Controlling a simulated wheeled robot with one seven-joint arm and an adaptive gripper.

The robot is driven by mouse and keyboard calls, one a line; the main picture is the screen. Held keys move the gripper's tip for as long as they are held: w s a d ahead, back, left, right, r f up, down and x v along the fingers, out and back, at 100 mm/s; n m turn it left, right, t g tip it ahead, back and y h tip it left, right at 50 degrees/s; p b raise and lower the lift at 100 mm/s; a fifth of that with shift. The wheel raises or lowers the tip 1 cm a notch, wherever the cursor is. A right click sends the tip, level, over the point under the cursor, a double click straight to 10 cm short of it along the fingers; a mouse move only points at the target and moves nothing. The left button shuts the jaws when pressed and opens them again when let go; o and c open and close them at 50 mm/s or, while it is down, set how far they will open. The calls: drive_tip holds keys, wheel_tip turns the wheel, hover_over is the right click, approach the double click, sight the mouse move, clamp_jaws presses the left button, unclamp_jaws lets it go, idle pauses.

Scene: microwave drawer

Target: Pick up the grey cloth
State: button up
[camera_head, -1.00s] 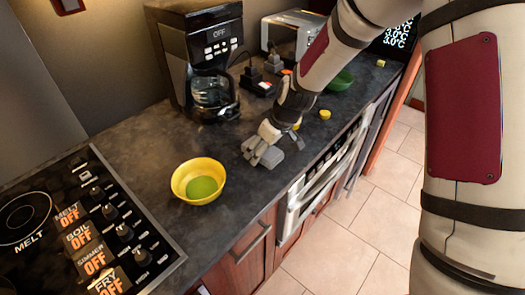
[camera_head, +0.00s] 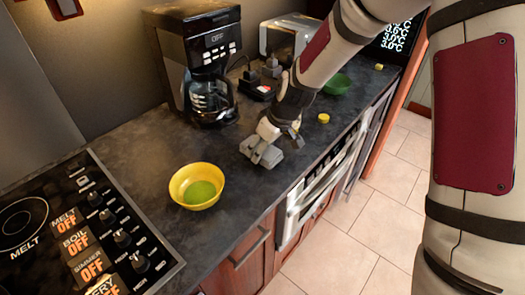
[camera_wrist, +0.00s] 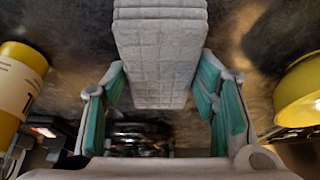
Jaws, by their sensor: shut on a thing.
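The grey cloth (camera_wrist: 160,55) shows in the wrist view as a pale, thick, quilted piece between my two fingers. My gripper (camera_wrist: 160,100), with teal pads on its fingers, is shut on it. In the head view my gripper (camera_head: 262,152) is low over the dark counter, to the right of the yellow bowl. There I cannot clearly tell the cloth from the grey fingers, nor whether it touches the counter.
A yellow bowl (camera_head: 178,190) with something green inside stands near the front edge. A coffee maker (camera_head: 200,60) stands behind, a stove (camera_head: 70,225) lies at left.

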drive_tip(key=shift+s+d+r, duration=0.25)
drive_tip(key=shift+s+r, duration=0.3)
drive_tip(key=shift+r, duration=0.3)
drive_tip(key=s+d+p, duration=0.1)
drive_tip(key=s+d, duration=0.1)
drive_tip(key=s, duration=0.5)
drive_tip(key=s+d+r, duration=0.1)
drive_tip(key=s, duration=0.6)
drive_tip(key=shift+s+d+r+p, duration=0.15)
drive_tip(key=shift+d+r+p, duration=0.05)
drive_tip(key=shift+d+p, duration=0.2)
